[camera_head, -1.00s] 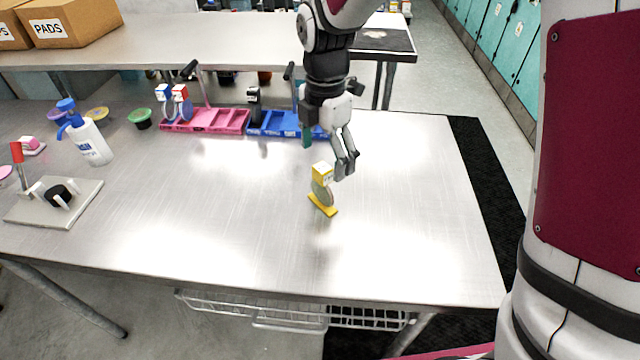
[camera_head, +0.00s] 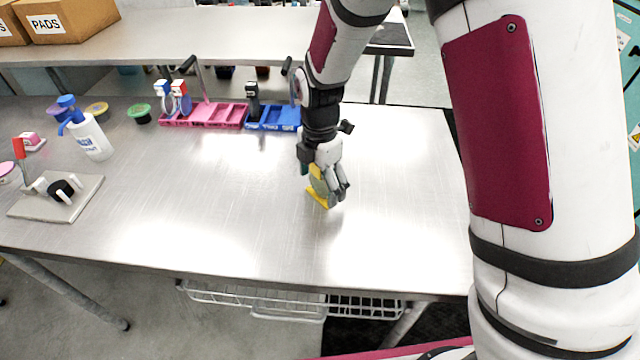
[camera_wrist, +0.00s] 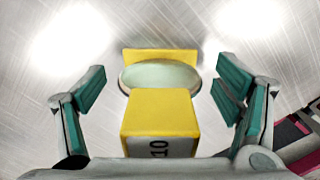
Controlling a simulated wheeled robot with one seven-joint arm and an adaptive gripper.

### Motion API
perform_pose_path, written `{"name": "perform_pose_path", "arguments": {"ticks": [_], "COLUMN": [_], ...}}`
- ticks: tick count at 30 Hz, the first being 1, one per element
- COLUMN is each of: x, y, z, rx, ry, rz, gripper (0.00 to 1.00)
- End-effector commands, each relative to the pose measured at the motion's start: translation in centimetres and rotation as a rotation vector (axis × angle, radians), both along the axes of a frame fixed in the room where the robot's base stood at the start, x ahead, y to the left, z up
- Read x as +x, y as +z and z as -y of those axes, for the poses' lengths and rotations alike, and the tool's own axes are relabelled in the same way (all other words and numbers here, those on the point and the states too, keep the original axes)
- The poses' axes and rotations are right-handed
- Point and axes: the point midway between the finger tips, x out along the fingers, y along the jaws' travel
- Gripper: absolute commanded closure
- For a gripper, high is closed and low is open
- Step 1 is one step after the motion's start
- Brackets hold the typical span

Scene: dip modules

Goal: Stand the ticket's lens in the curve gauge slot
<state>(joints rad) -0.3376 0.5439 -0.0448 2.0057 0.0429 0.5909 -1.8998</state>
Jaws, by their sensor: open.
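A lens (camera_wrist: 160,76) stands on edge in a yellow holder (camera_wrist: 160,112) with a yellow foot and a block-like top carrying a white label with dark characters, partly cut off. In the head view the yellow holder (camera_head: 318,196) stands on the steel table, mostly hidden by my gripper (camera_head: 338,192). The curve gauge appears to be the grey plate (camera_head: 30,208) with white prongs, a black round part and a red-tipped post, at the far left.
A spray bottle (camera_head: 90,138) and several round colored tubs stand at the left. The middle of the table (camera_head: 190,190) is clear.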

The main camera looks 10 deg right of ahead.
Motion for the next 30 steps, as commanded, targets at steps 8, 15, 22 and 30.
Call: {"name": "perform_pose_path", "arguments": {"ticks": [8,15,22,30], "x": [0.0,0.0,0.0,0.2], "y": [0.0,0.0,0.5,3.4], "z": [0.0,0.0,0.0,0.0], "rx": [0.0,-0.001,0.0,0.0], "ry": [0.0,0.0,0.001,0.0], "rz": [0.0,-0.001,0.0,0.002], "gripper": [0.61,0.72,0.72,0.72]}}
